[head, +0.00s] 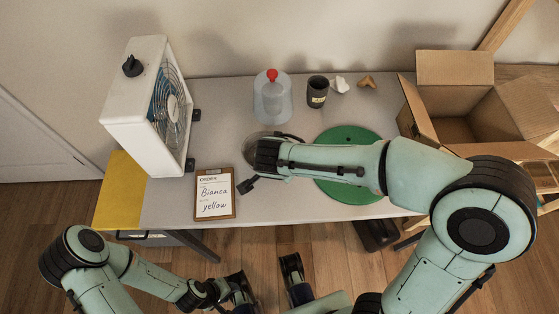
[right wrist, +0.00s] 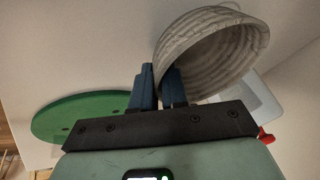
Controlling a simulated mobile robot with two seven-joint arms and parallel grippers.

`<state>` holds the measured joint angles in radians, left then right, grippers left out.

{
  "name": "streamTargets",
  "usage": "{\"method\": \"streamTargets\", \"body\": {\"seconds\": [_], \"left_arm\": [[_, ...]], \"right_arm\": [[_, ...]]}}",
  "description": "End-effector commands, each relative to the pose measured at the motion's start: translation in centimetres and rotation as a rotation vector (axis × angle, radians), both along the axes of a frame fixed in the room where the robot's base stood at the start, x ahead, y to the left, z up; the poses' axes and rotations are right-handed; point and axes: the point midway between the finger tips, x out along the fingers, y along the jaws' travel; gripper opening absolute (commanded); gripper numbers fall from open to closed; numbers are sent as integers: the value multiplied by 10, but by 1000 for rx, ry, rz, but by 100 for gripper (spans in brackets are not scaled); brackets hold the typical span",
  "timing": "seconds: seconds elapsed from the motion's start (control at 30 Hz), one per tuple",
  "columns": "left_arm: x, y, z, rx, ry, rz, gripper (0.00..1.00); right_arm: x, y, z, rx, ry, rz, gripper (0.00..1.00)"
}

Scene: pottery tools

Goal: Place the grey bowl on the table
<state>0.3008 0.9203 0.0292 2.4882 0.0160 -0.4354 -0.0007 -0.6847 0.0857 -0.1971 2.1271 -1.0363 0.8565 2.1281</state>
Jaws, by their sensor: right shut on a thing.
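The grey bowl (right wrist: 215,45) is ribbed and tilted, with its hollow side showing in the right wrist view. My right gripper (right wrist: 165,80) is shut on the bowl's wall, one finger on each side of it. In the head view my right gripper (head: 258,165) is over the middle of the table (head: 222,120). There the bowl (head: 262,136) is mostly hidden behind the wrist, and I cannot tell whether it touches the table. My left gripper (head: 268,285) is low in front of the table, with its fingers apart and nothing between them.
A green disc (head: 335,194) lies right of the bowl, partly under my right arm. A clear jug with a red cap (head: 271,100), a dark cup (head: 317,92) and small pieces stand behind. A fan (head: 148,110) and clipboard (head: 215,195) are left. An open carton (head: 455,125) is right.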

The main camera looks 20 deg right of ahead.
Motion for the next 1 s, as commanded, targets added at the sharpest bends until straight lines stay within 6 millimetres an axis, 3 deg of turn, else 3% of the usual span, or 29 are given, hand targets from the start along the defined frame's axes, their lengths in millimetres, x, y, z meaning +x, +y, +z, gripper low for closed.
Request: {"method": "streamTargets", "body": {"seconds": [0.17, 0.2, 0.23, 0.27, 0.67, 1.0], "left_arm": [[4, 2, -5, 5, -11, 5, 43], [4, 2, -4, 5, -11, 5, 43], [4, 2, -4, 5, -11, 5, 43], [4, 2, -4, 5, -11, 5, 43], [-1, 0, 2, -1, 4, -1, 43], [-5, 0, 11, -3, 15, -4, 43]], "right_arm": [[0, 0, -2, 1, -2, 0, 0], [0, 0, -2, 0, 0, 0, 26], [0, 0, -2, 0, 0, 0, 36], [0, 0, -2, 0, 0, 0, 38], [-1, 1, 4, 1, -2, 1, 38], [-28, 13, 68, 3, -5, 0, 38]]}}
